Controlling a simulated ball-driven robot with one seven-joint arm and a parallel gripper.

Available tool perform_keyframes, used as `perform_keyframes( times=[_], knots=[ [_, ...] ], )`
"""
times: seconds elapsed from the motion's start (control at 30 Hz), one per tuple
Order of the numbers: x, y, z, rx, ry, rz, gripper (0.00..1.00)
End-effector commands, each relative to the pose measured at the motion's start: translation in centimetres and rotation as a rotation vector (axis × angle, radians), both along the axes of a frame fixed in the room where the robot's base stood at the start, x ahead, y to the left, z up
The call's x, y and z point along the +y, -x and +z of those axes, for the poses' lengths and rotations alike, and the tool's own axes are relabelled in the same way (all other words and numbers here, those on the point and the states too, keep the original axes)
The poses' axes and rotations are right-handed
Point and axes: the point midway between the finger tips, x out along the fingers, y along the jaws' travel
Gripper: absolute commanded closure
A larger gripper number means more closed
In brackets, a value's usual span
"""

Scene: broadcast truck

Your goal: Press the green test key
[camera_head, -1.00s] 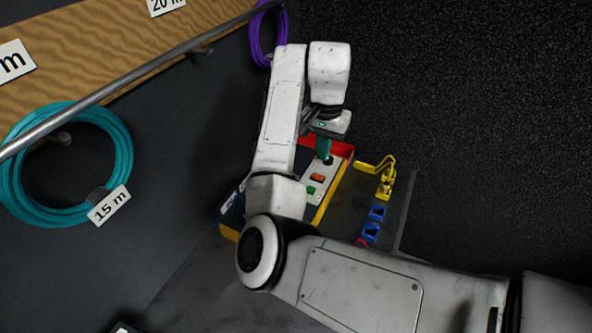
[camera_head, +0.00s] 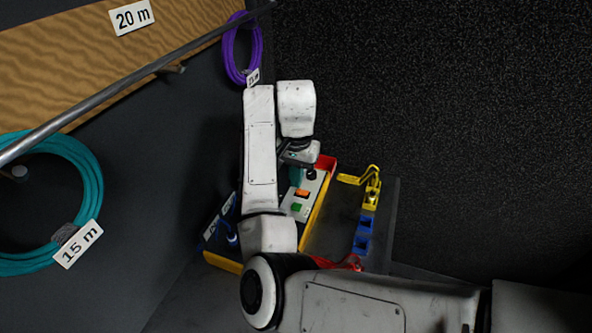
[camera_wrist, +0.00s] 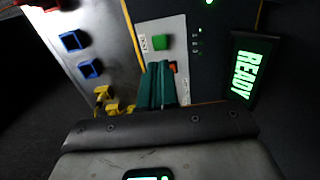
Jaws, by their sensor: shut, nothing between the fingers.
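The green test key (camera_head: 297,207) is a small square key on the light grey strip of the tester panel. In the wrist view the green key (camera_wrist: 162,41) sits just beyond my fingertips, with a small white label at its left. My gripper (camera_head: 294,183) has teal fingers and is shut and empty, over the left side of the strip in the head view. In the wrist view my gripper (camera_wrist: 159,66) points at the strip just short of the key. The gap in height to the key is hard to judge. An orange-red switch (camera_head: 302,193) is partly hidden by the fingers in the wrist view.
A black knob (camera_head: 311,175) stands on the same strip. A lit READY display (camera_wrist: 248,68) is at the right. Blue holders (camera_head: 363,234) and a yellow hook-shaped piece (camera_head: 370,185) stand beside the panel. Coiled cables (camera_head: 85,185) hang on the wall.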

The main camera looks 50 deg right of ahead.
Motion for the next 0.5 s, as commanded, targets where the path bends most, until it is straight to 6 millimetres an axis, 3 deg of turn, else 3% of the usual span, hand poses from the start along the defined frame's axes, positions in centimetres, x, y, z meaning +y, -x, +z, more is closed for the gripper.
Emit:
perform_keyframes(
  times=[0.03, 0.2, 0.5],
  knots=[
    [-0.1, 0.2, -1.6, 0.004, 0.003, 0.0, 1.0],
    [-0.1, 0.1, -4.8, 0.004, 0.001, 0.0, 1.0],
    [0.0, 0.0, -7.6, 0.001, -0.001, 0.0, 1.0]
  ],
)
